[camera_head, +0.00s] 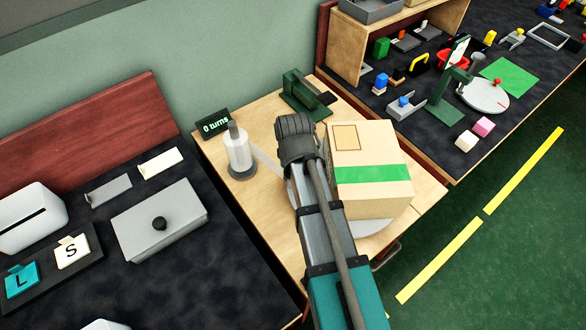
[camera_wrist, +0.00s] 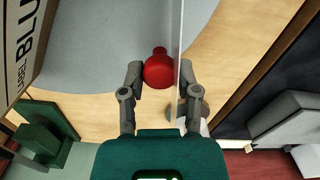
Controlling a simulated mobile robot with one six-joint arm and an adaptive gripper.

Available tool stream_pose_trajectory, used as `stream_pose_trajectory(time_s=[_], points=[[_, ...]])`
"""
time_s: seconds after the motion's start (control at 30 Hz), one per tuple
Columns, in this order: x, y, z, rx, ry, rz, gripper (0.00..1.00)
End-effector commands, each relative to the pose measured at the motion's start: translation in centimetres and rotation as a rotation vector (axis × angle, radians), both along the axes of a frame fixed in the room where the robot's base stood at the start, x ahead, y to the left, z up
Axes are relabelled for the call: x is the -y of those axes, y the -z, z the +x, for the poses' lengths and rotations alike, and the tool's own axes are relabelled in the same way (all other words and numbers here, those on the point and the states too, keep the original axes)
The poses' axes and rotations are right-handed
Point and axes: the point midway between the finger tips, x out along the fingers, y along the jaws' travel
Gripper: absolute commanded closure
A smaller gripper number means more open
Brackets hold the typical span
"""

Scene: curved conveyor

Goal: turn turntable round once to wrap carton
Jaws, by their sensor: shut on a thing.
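The carton (camera_head: 365,195), brown with a green band, stands on the round grey turntable (camera_head: 372,228). The carton (camera_wrist: 18,45) also shows at the left of the wrist view, with dark lettering, and the turntable (camera_wrist: 110,45) fills its upper part. My gripper (camera_wrist: 160,75) is shut on a red knob (camera_wrist: 158,71) at the turntable's rim. In the head view my arm hides the knob and fingertips. A film roll (camera_head: 238,153) stands on the left, and a pale film strip (camera_head: 267,163) runs from it towards the carton. A small sign (camera_head: 215,125) reads "0 turns".
A green device (camera_head: 305,95) stands behind the turntable on the wooden table (camera_head: 265,118). The left bench holds a grey lidded box (camera_head: 160,222). The right bench carries a green stand (camera_head: 445,108) and several small parts. Green floor lies open at the right.

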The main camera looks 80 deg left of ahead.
Motion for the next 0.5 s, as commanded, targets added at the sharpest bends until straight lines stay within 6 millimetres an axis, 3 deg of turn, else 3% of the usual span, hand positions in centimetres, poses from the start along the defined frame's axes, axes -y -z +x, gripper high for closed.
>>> stream_pose_trajectory(time_s=[0.5], points=[[0.50, -0.01, -0.80, 0.005, -0.058, -0.002, 1.00]])
